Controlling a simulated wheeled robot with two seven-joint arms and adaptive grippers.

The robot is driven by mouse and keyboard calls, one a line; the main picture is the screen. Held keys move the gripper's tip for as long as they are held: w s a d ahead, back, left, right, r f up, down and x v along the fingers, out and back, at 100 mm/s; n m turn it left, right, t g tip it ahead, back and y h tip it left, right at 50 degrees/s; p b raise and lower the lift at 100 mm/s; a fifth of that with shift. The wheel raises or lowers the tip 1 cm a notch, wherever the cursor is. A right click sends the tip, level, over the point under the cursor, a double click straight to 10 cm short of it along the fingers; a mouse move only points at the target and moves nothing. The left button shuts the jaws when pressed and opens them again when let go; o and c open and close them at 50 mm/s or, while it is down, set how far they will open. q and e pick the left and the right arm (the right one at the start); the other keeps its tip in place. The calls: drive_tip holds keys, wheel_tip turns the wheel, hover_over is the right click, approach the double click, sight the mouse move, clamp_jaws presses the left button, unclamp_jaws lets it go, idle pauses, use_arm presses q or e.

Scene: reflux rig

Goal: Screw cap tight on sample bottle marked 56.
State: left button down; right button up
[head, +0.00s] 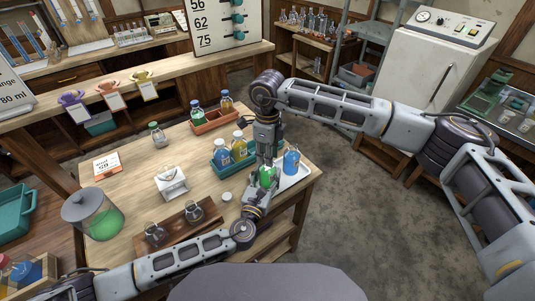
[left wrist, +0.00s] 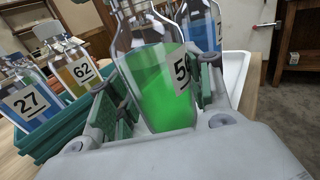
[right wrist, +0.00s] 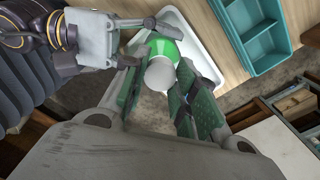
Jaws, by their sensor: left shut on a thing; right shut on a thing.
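In the head view the bottle (head: 267,177) stands at the white tray's left end. My right gripper (head: 268,146) points down from above. In the right wrist view a round white cap (right wrist: 159,73) sits between its fingers, over the green bottle. The cap's seat on the neck is hidden.
A blue bottle (head: 291,162) stands on the white tray (head: 303,177). The teal rack (head: 232,168) beside it holds bottles marked 27 (left wrist: 27,100) and 62 (left wrist: 78,70). A small white round thing (head: 227,197) lies on the table. A jar (head: 100,217) stands left.

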drive_tip(key=m, duration=1.3)
drive_tip(key=shift+m, duration=0.4)
drive_tip(key=m, duration=1.2)
drive_tip(key=o, duration=0.7)
drive_tip(key=shift+r, duration=5.95)
